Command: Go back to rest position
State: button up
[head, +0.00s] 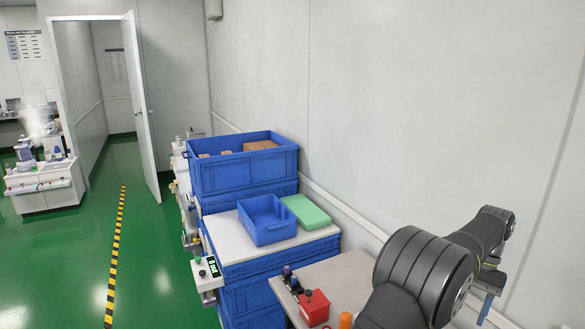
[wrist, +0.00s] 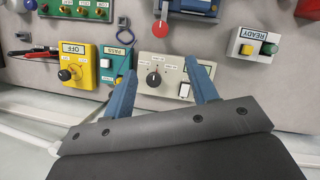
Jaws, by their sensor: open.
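My gripper (wrist: 160,68) is open, with its two blue fingers spread apart in the wrist view. Nothing is held between the fingers. A grey panel box with a black rotary knob (wrist: 153,78) and a white rocker switch lies beyond and between the fingertips; I cannot tell whether they touch it.
A yellow OFF box (wrist: 75,75), a PASS box (wrist: 109,78) and a READY box (wrist: 252,46) sit around the gripper on a grey bench. In the head view, blue crates (head: 243,173), a small blue bin (head: 268,235) and a red box (head: 314,308) stand near the wall.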

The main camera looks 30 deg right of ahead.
jog(key=x, duration=1.6)
jog(key=shift+s+a+f, duration=0.1)
jog(key=shift+a, duration=0.1)
jog(key=shift+a+f+n, duration=0.1)
jog(key=shift+f+n, duration=0.15)
jog(key=shift+n, duration=0.05)
jog(key=n, duration=0.2)
jog(key=n+g+h, duration=0.1)
jog(key=n, duration=0.1)
jog(key=shift+r+g, duration=0.1)
jog(key=shift+g, duration=0.2)
jog(key=n+g+h, duration=0.1)
jog(key=n, duration=0.2)
jog(key=shift+a+n, duration=0.15)
jog(key=shift+n, duration=0.15)
jog(key=n, duration=0.2)
jog(key=n+h, duration=0.1)
jog(key=n, duration=0.1)
jog(key=shift+w+a+n+h, duration=0.15)
jog(key=shift+w+n+h, duration=0.1)
jog(key=shift+n+h, duration=0.05)
jog(key=n+h, duration=0.1)
jog(key=n, duration=0.2)
jog(key=shift+a+n+h, duration=0.1)
jog(key=shift+n+h, duration=0.2)
